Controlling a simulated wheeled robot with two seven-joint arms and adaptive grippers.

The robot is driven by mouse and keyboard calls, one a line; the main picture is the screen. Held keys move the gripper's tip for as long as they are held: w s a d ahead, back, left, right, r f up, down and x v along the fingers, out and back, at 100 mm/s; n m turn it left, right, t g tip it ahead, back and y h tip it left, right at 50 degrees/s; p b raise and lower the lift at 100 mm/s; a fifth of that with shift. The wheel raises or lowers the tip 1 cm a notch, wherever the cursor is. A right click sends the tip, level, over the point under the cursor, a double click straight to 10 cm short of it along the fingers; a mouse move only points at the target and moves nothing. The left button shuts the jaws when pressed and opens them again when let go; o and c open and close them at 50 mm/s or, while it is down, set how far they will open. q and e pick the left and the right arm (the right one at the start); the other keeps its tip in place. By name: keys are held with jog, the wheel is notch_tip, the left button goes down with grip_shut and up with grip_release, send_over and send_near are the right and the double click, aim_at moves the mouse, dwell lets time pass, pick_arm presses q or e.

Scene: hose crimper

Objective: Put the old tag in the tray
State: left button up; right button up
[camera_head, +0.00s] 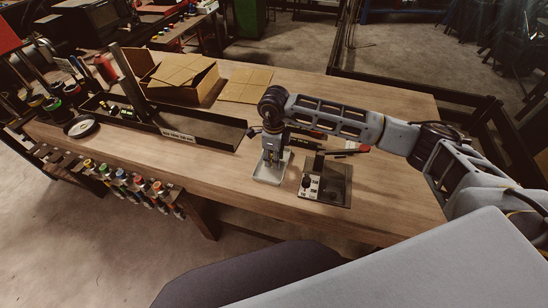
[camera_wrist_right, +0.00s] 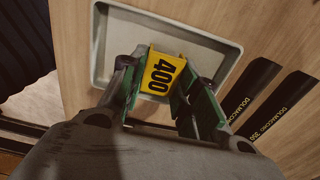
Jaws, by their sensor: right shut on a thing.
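A yellow tag marked 400 (camera_wrist_right: 160,74) is between the fingers of my right gripper (camera_wrist_right: 162,88), which is shut on it. The shallow pale tray (camera_wrist_right: 118,35) lies behind the tag in the wrist view, and its bare floor shows around it. In the head view my right gripper (camera_head: 271,157) points down over the pale tray (camera_head: 267,181), near the front edge of the table. The tag cannot be made out there. Whether the tag touches the tray floor is not clear. My left gripper is not in view.
A dark device with a control panel (camera_head: 312,187) stands just right of the tray. Black labelled strips (camera_wrist_right: 254,88) lie beside the tray in the wrist view. A long black bin (camera_head: 205,130) and a cardboard box (camera_head: 185,78) stand to the left. The right tabletop (camera_head: 400,115) is clear.

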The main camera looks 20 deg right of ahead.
jog(key=shift+f, duration=0.4)
jog(key=shift+f, duration=0.2)
jog(key=o, duration=0.7)
jog(key=shift+r, duration=0.2)
notch_tip(320, 180, up, 10)
jog(key=shift+b, duration=1.25)
jog(key=shift+r, duration=1)
